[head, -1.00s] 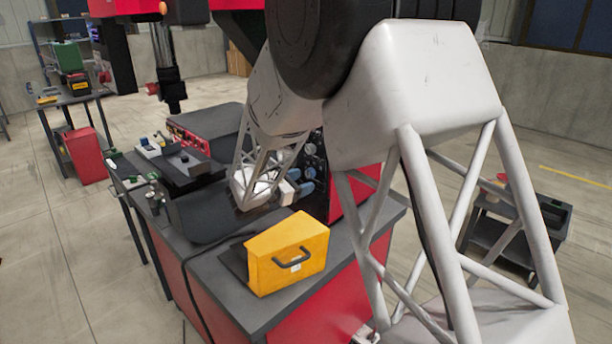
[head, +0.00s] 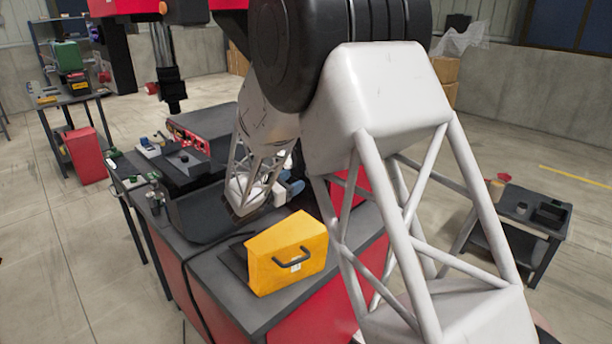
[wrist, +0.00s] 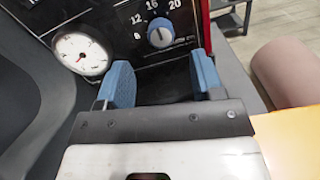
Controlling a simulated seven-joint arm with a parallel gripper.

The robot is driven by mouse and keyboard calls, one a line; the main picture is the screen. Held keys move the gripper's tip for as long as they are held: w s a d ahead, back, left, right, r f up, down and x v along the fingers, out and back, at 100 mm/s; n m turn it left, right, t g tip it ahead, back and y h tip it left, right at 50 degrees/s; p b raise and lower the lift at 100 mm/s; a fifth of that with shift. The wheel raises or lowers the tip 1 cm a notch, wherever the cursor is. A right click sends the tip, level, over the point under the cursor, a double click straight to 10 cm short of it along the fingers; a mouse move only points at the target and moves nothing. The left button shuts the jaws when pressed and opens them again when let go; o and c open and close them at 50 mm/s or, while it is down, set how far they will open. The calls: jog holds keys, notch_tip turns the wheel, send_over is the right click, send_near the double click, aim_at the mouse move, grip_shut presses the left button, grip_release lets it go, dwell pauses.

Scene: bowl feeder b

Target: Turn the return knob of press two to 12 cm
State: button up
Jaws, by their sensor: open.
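A round blue-grey knob (wrist: 160,33) sits on a black panel in the wrist view, with white scale numbers 8, 12, 16 and 20 around its left and top. Which number it points at is not clear. My gripper (wrist: 161,78) is open, its blue finger pads apart and empty. The knob lies beyond the fingertips, roughly in line with the gap, and I see no contact. In the head view my gripper (head: 288,187) is low by the red machine (head: 350,192), partly hidden by my arm. The knob is hidden there. No label shows which press this is.
A white dial gauge (wrist: 82,54) is left of the knob. A yellow box with a black handle (head: 288,255) stands on the dark bench close to my gripper. A black chute-like tray (head: 195,215) lies left of it. A small cart (head: 520,225) stands at right.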

aim_at(308, 174)
jog(key=shift+x, duration=3.2)
jog(key=c, duration=0.9)
jog(key=shift+n, duration=0.3)
jog(key=n, duration=0.3)
jog(key=shift+n, duration=2.7)
